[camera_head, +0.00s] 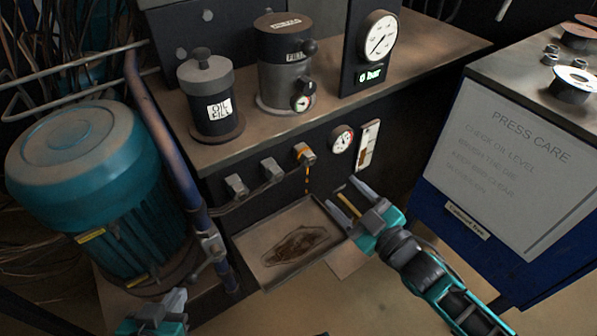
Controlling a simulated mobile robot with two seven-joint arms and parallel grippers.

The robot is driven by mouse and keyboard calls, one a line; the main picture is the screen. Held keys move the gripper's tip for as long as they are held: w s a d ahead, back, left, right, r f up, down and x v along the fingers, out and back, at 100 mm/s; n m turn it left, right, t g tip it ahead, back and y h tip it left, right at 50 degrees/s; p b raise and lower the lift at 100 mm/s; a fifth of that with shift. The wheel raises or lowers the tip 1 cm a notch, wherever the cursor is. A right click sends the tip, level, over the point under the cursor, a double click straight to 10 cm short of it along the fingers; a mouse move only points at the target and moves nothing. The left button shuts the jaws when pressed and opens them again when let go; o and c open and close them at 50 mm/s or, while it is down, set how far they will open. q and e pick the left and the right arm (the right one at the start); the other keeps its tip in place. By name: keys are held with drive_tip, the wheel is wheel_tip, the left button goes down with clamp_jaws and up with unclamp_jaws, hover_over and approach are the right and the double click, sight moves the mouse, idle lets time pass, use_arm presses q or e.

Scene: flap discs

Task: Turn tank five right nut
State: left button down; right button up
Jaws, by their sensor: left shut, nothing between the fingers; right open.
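Three grey fittings sit in a row on the dark front of the tank (225,165): a left nut (236,187), a middle nut (271,169) and a right nut (305,153). The right nut has an orange band, and orange drops fall below it. A shallow tray (262,233) with a dark brown puddle lies underneath. My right gripper (347,198) is open at the tray's right edge, below and right of the right nut, apart from it. A yellowish strip shows between its fingers; I cannot tell what it is. My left gripper (174,300) is shut at the bottom left, far from the nuts.
A teal motor (80,150) and an upright pipe (165,140) stand at left. The tank top holds an oil fill cap (208,95), a filter (285,60) and a dial gauge (378,35). A small gauge (341,139) is right of the nuts. A blue cabinet (440,190) stands right.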

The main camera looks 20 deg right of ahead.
sight(311, 161)
drive_tip(key=b+x, duration=0.2)
drive_tip(key=x, duration=1)
drive_tip(key=shift+f+b, duration=0.1)
drive_tip(key=shift+b, duration=0.3)
use_arm(q)
drive_tip(key=shift+w+d+f+h, duration=0.1)
drive_tip(key=shift+d+f+h, duration=0.2)
drive_tip(key=shift+d+f, duration=0.3)
use_arm(e)
drive_tip(key=shift+w+a, duration=0.15)
drive_tip(key=shift+w, duration=0.25)
drive_tip(key=shift+c, duration=0.4)
drive_tip(key=c, duration=0.9)
use_arm(q)
drive_tip(key=shift+a+f, duration=0.15)
drive_tip(key=shift+f, duration=0.05)
